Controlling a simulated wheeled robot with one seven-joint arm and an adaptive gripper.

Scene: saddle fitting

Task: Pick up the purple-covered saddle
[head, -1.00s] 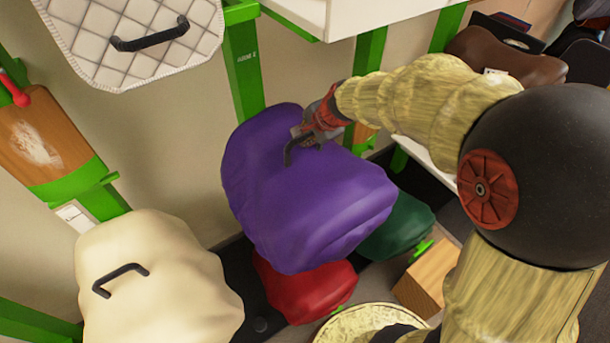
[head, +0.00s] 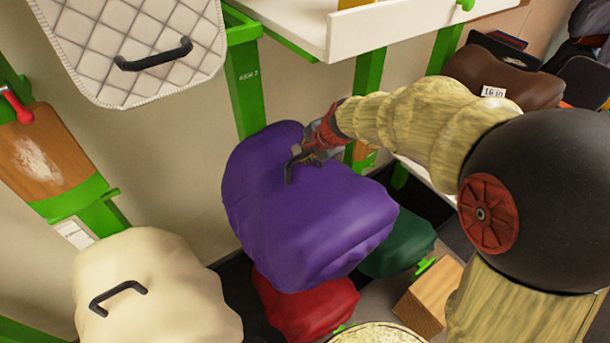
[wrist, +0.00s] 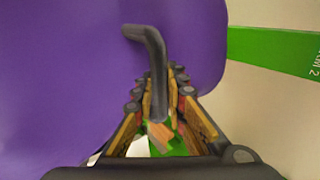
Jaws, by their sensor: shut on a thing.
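The purple-covered saddle (head: 300,215) is in the middle of the head view, in front of a green post. It has a dark curved handle on its top, which also shows in the wrist view (wrist: 148,45). My gripper (head: 306,157) reaches in from the right and is shut on this handle. In the wrist view the fingers (wrist: 158,95) close on both sides of the handle, and the purple cover (wrist: 65,80) fills the left. The underside of the saddle is hidden, so I cannot tell whether it touches a support.
A cream-covered saddle (head: 155,290) with a handle is at lower left. Red (head: 305,305) and green (head: 405,245) covered things lie below the purple one. A quilted white pad (head: 130,45) hangs upper left. A wooden block (head: 430,295), a brown saddle (head: 500,75) and a white shelf (head: 400,28) are at right.

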